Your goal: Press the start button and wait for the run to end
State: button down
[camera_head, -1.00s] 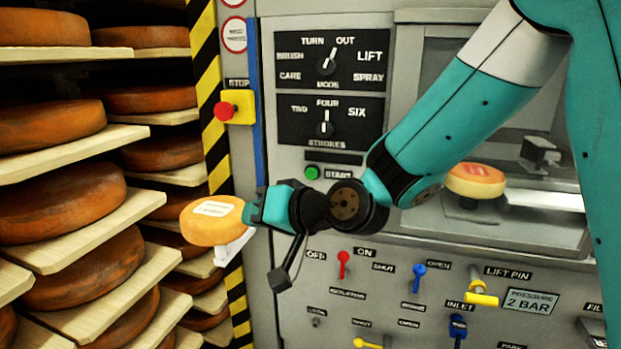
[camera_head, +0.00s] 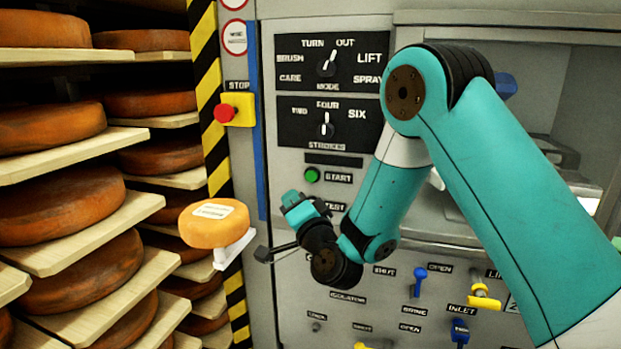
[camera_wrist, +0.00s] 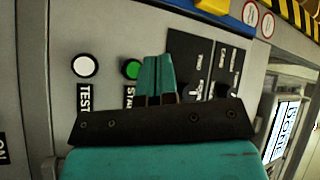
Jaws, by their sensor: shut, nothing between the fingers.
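The green start button (camera_head: 311,175) sits on the grey machine panel, left of its START label. It also shows in the wrist view (camera_wrist: 131,68), just left of my fingers. My gripper (camera_head: 292,197) is shut and empty, a little below the start button in the head view. In the wrist view, my shut fingertips (camera_wrist: 157,58) point at the panel, beside the green button. I cannot tell the gap between fingertips and panel; no contact is visible.
A white TEST button (camera_wrist: 85,66) is left of the green one in the wrist view. A red stop button (camera_head: 224,112) on a yellow box is upper left. A cheese wheel (camera_head: 205,232) sits on a small white holder. Shelves of cheese (camera_head: 70,258) fill the left.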

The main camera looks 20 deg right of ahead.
aim_at(311, 176)
jog(key=w+d+y, duration=0.1)
jog(key=w, duration=0.5)
jog(key=shift+d+r, duration=0.2)
jog(key=shift+w+d+f, duration=0.1)
jog(key=shift+d, duration=0.1)
dwell(1.8)
